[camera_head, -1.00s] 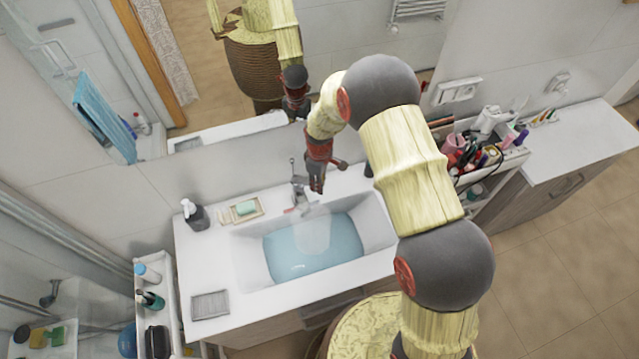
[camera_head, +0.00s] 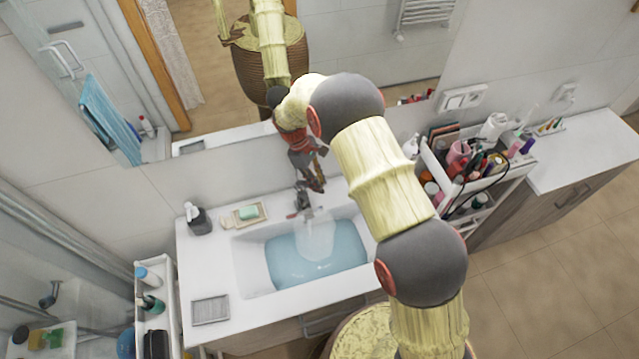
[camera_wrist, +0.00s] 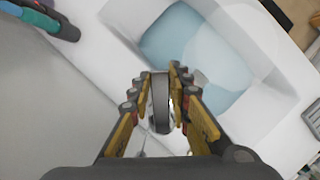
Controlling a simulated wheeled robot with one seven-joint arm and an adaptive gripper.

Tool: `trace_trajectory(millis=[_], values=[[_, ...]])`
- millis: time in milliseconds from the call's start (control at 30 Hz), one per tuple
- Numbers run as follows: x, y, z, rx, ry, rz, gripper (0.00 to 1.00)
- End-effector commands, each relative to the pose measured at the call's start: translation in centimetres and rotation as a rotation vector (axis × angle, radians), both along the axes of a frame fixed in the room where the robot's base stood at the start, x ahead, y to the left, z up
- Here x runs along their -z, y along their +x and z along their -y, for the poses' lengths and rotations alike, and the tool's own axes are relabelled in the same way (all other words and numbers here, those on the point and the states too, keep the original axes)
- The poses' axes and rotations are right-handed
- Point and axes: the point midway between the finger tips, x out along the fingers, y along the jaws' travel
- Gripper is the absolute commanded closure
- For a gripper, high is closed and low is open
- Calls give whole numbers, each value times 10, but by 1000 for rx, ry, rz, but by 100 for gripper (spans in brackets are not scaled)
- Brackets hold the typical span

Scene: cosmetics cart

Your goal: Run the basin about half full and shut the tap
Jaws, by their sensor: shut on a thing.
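The white basin (camera_head: 250,272) holds pale blue water (camera_head: 290,262) across its floor, with white inner wall showing above it. A pale stream (camera_head: 316,236) falls from the tap (camera_head: 301,203) into the water. My gripper (camera_head: 314,184) is at the tap from above, behind the basin. In the wrist view my gripper (camera_wrist: 160,82) is shut on the grey tap lever (camera_wrist: 160,98), which stands between its fingers. The basin (camera_wrist: 120,17) and its water (camera_wrist: 190,45) show beyond. My arm hides the basin's right end in the head view.
A dark soap dispenser (camera_head: 197,221) and a soap dish (camera_head: 251,222) stand left of the tap. A grey ribbed tray (camera_head: 210,309) lies at the front left. A cosmetics cart (camera_head: 484,190) stands right; a mirror (camera_head: 345,60) is close behind the tap.

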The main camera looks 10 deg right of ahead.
Motion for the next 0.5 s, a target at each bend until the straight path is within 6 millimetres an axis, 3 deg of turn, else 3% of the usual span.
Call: trace_trajectory(millis=[100, 133, 500], values=[[0, 1, 0, 0, 1, 2, 100], [0, 1, 0, 0, 1, 2, 81], [0, 0, 0, 0, 2, 1, 62]])
